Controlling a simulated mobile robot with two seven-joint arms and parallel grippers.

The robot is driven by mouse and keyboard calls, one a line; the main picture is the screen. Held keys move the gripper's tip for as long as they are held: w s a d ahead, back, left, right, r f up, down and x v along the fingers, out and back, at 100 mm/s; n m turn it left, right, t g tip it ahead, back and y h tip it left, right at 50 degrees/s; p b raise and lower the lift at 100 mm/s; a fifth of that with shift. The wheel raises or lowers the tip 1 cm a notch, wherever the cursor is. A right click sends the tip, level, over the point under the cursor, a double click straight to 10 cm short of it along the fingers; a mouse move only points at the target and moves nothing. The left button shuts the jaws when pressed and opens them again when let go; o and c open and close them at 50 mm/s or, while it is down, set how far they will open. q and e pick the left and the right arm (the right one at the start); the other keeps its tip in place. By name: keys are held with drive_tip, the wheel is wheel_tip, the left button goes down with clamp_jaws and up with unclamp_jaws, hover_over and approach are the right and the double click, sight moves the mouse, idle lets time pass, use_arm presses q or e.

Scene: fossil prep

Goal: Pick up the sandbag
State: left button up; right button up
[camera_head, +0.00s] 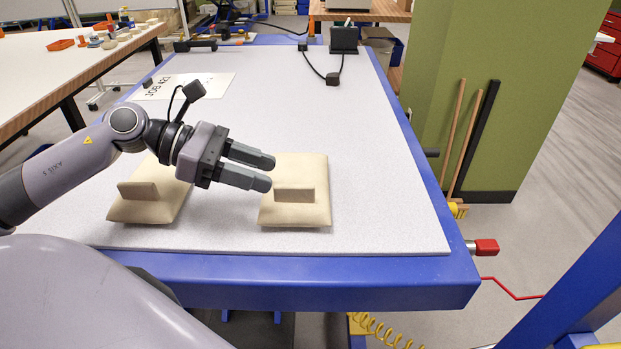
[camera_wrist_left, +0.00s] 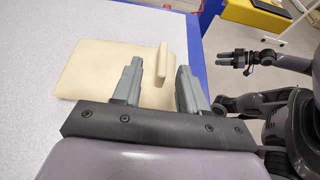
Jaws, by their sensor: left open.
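Two cream sandbags lie flat on the table, each with an upright tab on top. The right sandbag (camera_head: 310,170) is just beyond my left gripper (camera_head: 272,172); the left sandbag (camera_head: 142,210) lies partly behind my left arm. My left gripper is open and empty, its fingertips near the left edge of the right sandbag. In the left wrist view, a sandbag (camera_wrist_left: 90,68) lies beyond the open fingers (camera_wrist_left: 160,75), its tab (camera_wrist_left: 162,62) showing between them. My right gripper (camera_wrist_left: 236,60) shows small at the right of that view, its fingers apart and empty.
The grey tabletop (camera_head: 390,190) has a blue rim and is clear to the right of the sandbags. A printed sheet (camera_head: 205,85) lies at the back left, and a black stand (camera_head: 343,40) with a cable is at the far edge. A green pillar (camera_head: 500,90) stands right.

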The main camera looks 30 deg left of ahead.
sight(297, 185)
use_arm(q)
drive_tip(key=shift+s+p+x, duration=0.15)
drive_tip(key=shift+p+x, duration=0.1)
drive_tip(key=shift+x, duration=1.4)
drive_tip(key=shift+s+p+x, duration=0.1)
drive_tip(key=shift+p+x, duration=0.15)
drive_tip(key=shift+x, duration=1.35)
drive_tip(key=shift+d+f, duration=0.1)
clamp_jaws()
drive_tip(key=shift+w, duration=0.1)
